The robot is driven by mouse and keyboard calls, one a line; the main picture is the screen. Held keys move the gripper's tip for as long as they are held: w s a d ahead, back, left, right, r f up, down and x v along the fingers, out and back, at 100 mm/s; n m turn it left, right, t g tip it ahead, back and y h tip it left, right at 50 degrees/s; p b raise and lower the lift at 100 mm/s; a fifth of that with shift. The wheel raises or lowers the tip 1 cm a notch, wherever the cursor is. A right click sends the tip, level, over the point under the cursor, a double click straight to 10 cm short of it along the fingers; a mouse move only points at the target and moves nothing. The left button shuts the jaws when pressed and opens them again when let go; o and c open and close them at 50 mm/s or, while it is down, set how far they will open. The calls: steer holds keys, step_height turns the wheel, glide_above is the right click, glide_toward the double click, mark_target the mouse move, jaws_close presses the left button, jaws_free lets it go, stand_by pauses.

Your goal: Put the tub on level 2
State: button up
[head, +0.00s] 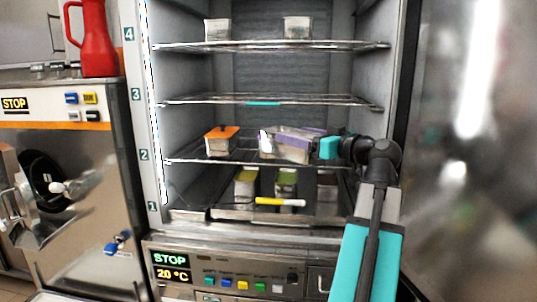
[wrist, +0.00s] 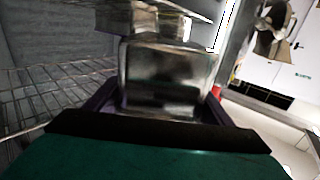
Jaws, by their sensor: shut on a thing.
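My gripper (head: 284,140) reaches into the open freezer from the right at level 2. Its purple fingers are shut on a pale grey tub (head: 266,145). In the wrist view the tub (wrist: 168,80) stands roughly upright between the fingers, its shiny side facing the camera. The tub is over or on the level 2 wire shelf (head: 235,160); I cannot tell whether its base touches the wires. An orange-lidded tub (head: 221,140) stands to its left on the same shelf.
Two tubs, one on the left (head: 217,29) and one on the right (head: 297,28), stand on level 4. The level 3 shelf (head: 330,100) is empty and close above my gripper. Several tubs stand on level 1, with a yellow-handled tool (head: 280,202) in front.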

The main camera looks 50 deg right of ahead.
steer(key=s+d+f+m+g+h+p, duration=0.1)
steer(key=s+d+m+g+h+p, duration=0.1)
steer(key=s+d+m+h, duration=0.3)
steer(key=d+h, duration=0.3)
steer(key=shift+s+d+f+m+g+h, duration=0.3)
steer(key=shift+d+f+m+g, duration=0.05)
steer(key=shift+d+m+g, duration=0.05)
steer(key=shift+p, duration=0.4)
steer(key=w+d+p, duration=0.9)
steer(key=d+p, duration=0.4)
steer(key=p, duration=0.3)
steer(key=shift+w+d+p, duration=0.3)
steer(key=shift+w, duration=0.1)
stand_by(0.7)
steer(key=shift+w+d+f+p, duration=0.1)
steer(key=shift+d+f, duration=0.05)
steer(key=shift+f, duration=0.45)
steer(key=shift+w+d+f+p, duration=0.1)
steer(key=shift+w+d+f, duration=0.1)
steer(key=shift+f, duration=0.35)
steer(key=shift+w+d+f+p, duration=0.1)
steer(key=shift+d+f, duration=0.05)
steer(key=shift+f, duration=0.45)
